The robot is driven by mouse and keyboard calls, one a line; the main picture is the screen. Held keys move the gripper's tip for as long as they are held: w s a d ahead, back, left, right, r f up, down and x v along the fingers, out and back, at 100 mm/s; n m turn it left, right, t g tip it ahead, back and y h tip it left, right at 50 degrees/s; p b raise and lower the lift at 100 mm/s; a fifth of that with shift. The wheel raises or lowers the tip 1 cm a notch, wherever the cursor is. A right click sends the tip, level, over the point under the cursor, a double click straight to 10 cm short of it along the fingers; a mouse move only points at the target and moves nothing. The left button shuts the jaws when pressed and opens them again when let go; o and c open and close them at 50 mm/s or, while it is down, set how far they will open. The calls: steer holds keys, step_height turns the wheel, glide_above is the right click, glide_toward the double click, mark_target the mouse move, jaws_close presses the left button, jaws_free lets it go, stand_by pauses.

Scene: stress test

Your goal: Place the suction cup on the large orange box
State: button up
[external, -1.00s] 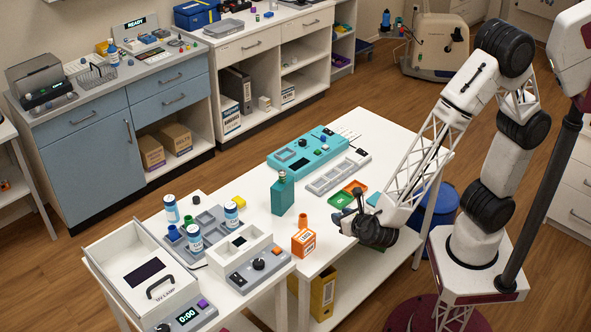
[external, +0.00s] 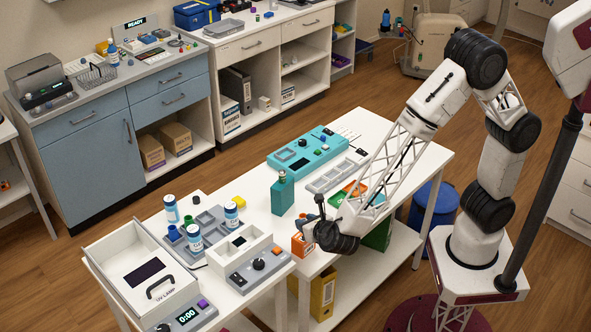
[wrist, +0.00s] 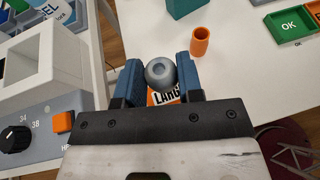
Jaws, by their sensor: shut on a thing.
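My gripper (wrist: 161,82) has its blue fingers closed on a small grey round suction cup (wrist: 160,71), seen in the wrist view. The orange box with the "LARGE" label (wrist: 164,97) shows just beyond the cup, partly hidden by the cup, fingers and gripper body. In the external view the orange box (external: 299,247) stands near the table's front edge, and my gripper is right beside or over it, covering part of it. I cannot tell whether the cup touches the box. The cup is not clear in the external view.
An orange cylinder (wrist: 200,42) stands close by on the white table. A teal bottle (external: 282,195) is behind it. A white frame with a knob panel (external: 257,267) stands to the left. Green and orange trays (wrist: 290,25) lie to the right.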

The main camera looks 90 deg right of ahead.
steer(key=shift+f, duration=0.1)
steer(key=shift+f, duration=1.65)
steer(key=shift+f, duration=0.15)
steer(key=o, duration=0.9)
steer(key=shift+s+a+r, duration=0.1)
steer(key=shift+r, duration=0.1)
steer(key=shift+s+a+r, duration=0.2)
steer(key=shift+s+a, duration=0.05)
steer(key=shift+a, duration=0.15)
steer(key=v, duration=1)
steer(key=shift+s+a+r, duration=0.15)
steer(key=shift+s+a, duration=0.05)
steer(key=shift+a, duration=0.05)
